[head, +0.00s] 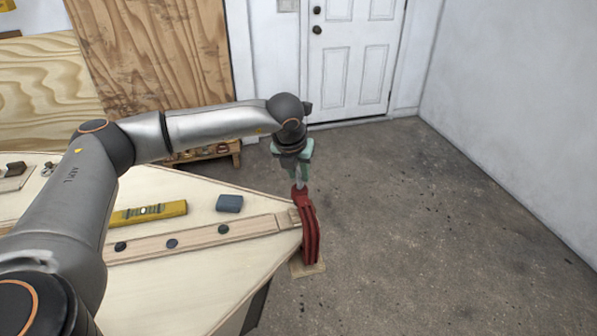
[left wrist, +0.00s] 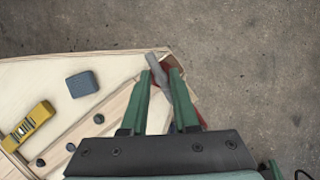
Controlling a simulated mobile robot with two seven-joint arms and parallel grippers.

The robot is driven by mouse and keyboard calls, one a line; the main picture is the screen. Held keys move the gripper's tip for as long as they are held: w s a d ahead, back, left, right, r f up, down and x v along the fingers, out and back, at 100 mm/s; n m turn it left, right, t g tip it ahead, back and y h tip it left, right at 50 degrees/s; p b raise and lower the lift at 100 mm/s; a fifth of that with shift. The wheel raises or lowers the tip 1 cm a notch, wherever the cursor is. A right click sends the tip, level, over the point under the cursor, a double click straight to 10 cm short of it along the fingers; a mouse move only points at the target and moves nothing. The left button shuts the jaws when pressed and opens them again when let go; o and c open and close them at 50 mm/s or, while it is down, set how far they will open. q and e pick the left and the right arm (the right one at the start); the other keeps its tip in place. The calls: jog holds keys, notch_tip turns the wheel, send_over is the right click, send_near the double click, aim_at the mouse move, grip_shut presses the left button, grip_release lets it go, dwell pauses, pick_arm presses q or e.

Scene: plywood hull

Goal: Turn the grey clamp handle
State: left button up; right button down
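A red clamp (head: 310,232) is fixed at the pointed right corner of the plywood hull panel (head: 185,290). Its short grey handle (head: 300,183) sticks up at the top of the clamp. In the left wrist view the grey handle (left wrist: 154,61) is a tilted bar that passes between the green fingers. My left gripper (head: 306,172) is right above the clamp, fingers pointing down around the handle. In the left wrist view its fingers (left wrist: 162,76) stand apart, with a small gap showing beside the handle. The clamp's lower part is mostly hidden in that view. My right gripper is not in view.
A yellow spirit level (head: 148,212), a blue-grey block (head: 229,203) and a wooden strip (head: 190,241) with several black knobs lie on the panel. A low wooden rack (head: 205,154) stands behind. The concrete floor to the right is clear up to the white door (head: 355,60).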

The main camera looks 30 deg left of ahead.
pick_arm(q)
grip_shut()
jog(key=shift+m, duration=0.4)
